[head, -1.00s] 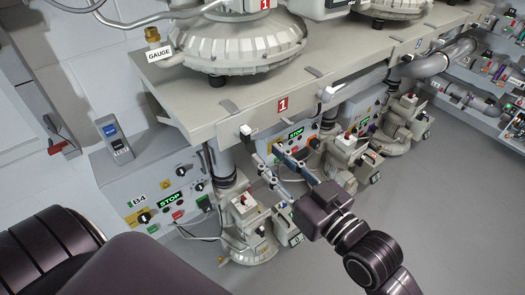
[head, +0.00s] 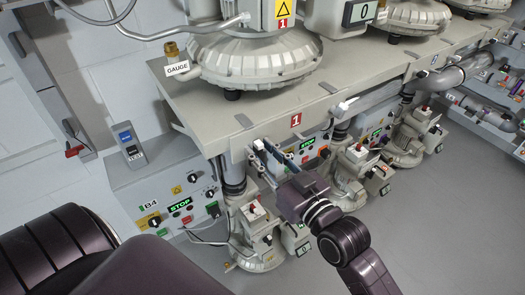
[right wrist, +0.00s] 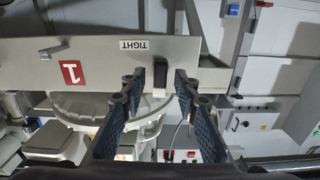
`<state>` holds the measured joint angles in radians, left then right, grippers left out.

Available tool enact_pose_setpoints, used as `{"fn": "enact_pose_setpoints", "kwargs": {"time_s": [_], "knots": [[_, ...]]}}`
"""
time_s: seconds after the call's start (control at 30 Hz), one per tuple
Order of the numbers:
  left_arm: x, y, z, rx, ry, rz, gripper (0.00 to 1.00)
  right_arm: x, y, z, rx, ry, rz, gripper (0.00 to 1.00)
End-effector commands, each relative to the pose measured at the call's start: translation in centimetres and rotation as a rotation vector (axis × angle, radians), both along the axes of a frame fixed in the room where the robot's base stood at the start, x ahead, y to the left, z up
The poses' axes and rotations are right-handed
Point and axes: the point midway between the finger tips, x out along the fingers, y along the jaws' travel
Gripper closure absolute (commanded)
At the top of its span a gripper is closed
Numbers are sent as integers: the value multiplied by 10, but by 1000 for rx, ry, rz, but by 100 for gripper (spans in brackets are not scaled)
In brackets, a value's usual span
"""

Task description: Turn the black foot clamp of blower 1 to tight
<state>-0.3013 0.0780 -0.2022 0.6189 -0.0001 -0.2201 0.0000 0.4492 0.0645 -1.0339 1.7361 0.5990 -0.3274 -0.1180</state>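The black foot clamp (right wrist: 160,77) is a small dark lever on the pale front edge of the bench (right wrist: 100,60), beside the TIGHT label (right wrist: 133,45) in the right wrist view. My right gripper (right wrist: 169,84) is open, with its two blue-padded fingers on either side of the clamp and gaps apparently showing beside it. In the head view my right gripper (head: 264,150) is at the bench's front edge, left of the red 1 plate (head: 296,120), and its fingers largely hide the clamp. Blower 1 (head: 262,58) stands on the bench above. My left gripper is not in view.
Another clamp with a white handle (head: 346,104) sits further right on the bench edge. Below the bench are pumps (head: 258,235) and control panels with a green STOP sign (head: 180,205). Grey floor is free at the right.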

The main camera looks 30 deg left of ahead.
Motion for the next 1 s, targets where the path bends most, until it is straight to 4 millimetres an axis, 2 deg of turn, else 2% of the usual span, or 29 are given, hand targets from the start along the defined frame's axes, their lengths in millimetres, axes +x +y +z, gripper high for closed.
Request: {"fn": "enact_pose_setpoints", "kwargs": {"time_s": [0.03, 0.23, 0.67, 1.0], "knots": [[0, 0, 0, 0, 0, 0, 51, 0, 0, 0, 0, 0, 0, 78], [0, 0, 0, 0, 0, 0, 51, 0, 0, 0, 0, 0, 0, 100], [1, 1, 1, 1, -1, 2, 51, 0, 0, 0, 17, 41, 0, 100], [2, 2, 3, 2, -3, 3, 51, 3, -1, 0, 105, 253, -1, 100]]}}
